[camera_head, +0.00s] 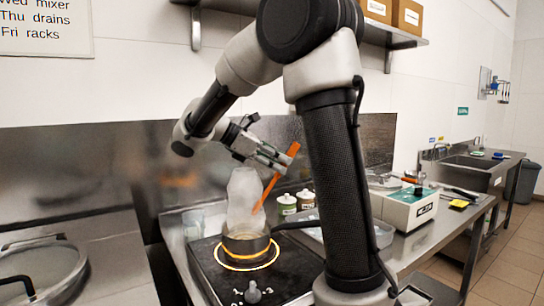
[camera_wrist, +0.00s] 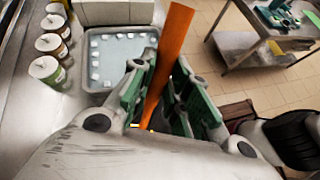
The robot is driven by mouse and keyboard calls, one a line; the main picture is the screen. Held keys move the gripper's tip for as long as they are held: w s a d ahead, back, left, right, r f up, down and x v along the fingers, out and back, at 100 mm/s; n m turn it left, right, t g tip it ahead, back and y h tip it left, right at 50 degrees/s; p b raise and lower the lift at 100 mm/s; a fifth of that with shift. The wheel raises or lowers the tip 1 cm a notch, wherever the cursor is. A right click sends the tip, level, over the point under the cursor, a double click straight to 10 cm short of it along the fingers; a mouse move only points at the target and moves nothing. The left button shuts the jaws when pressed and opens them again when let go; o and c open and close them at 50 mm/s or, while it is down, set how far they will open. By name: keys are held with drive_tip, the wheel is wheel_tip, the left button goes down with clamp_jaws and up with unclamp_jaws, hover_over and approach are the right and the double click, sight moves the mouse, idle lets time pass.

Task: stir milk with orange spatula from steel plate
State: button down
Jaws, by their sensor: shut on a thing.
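The orange spatula (camera_head: 270,190) is held tilted in my gripper (camera_head: 272,157), its upper end pointing up and right. In the wrist view the spatula (camera_wrist: 169,55) runs between the green-padded fingers of my gripper (camera_wrist: 160,100), which are shut on it. Its lower end points down toward the small pot (camera_head: 246,245) on the black hot plate (camera_head: 208,268). A pale plume like steam (camera_head: 243,200) stands over the pot. The milk inside cannot be made out, and I cannot tell whether the spatula tip is in it.
Several jars with white lids (camera_head: 287,205) stand behind the hot plate; they also show in the wrist view (camera_wrist: 50,44). A tray of white cubes (camera_wrist: 122,57) is beside them. A white and green device (camera_head: 405,205) stands right of my arm. A round lid (camera_head: 45,270) is at left.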

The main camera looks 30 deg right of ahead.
sight(265, 193)
drive_tip(key=shift+s+d+f, duration=0.45)
drive_tip(key=shift+d+f, duration=0.3)
drive_tip(key=shift+f, duration=0.35)
drive_tip(key=shift+w+a+f, duration=0.4)
drive_tip(key=shift+a+f, duration=0.3)
drive_tip(key=shift+f, duration=0.55)
drive_tip(key=shift+w+a+f, duration=0.4)
drive_tip(key=shift+a+f, duration=0.25)
drive_tip(key=shift+f, duration=0.65)
drive_tip(key=shift+w+a+f, duration=0.4)
drive_tip(key=shift+a+f, duration=0.3)
drive_tip(key=shift+f, duration=0.55)
drive_tip(key=shift+s, duration=0.1)
